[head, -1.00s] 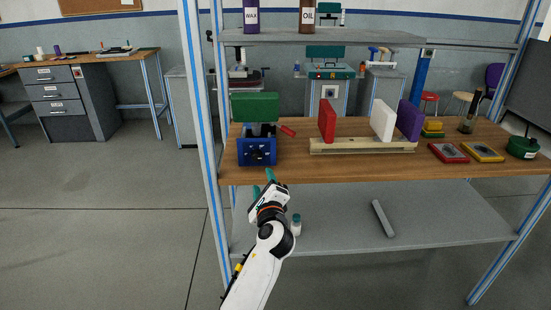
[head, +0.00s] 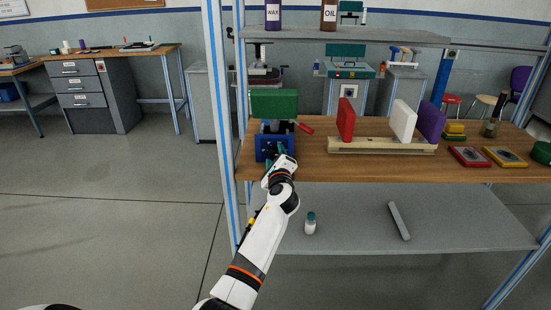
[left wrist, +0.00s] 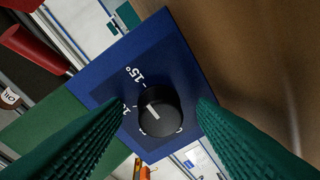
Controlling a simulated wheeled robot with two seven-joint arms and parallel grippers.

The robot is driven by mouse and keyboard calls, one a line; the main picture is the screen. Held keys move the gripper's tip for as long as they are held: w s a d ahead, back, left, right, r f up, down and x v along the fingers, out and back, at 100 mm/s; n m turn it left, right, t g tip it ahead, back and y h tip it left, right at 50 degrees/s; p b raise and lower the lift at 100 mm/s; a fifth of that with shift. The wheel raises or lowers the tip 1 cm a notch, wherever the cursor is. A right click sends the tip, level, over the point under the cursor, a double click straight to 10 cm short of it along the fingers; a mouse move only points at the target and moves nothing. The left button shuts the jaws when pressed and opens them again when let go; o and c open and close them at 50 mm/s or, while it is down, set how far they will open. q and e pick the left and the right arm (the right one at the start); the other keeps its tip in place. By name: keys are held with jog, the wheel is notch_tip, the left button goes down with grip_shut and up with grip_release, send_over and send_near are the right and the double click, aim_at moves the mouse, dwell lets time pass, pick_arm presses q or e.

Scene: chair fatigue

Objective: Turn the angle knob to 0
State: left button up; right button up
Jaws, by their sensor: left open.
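The black angle knob (left wrist: 160,111) with a white pointer line sits on the dark blue face of a machine in the left wrist view. My left gripper (head: 279,150) is in front of the blue face. In the left wrist view its green ridged fingers (left wrist: 157,125) are open, one on each side of the knob, apart from it. My right gripper is not in view.
A red-handled lever (head: 305,128) projects right of the machine. A wooden rack (head: 380,146) holds red, white and purple pads further right. A blue-striped shelf post (head: 217,110) stands left of the machine. The lower shelf carries a small bottle (head: 310,223).

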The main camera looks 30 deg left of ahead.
pick_arm(q)
jog(key=c, duration=1)
jog(key=shift+o, duration=0.2)
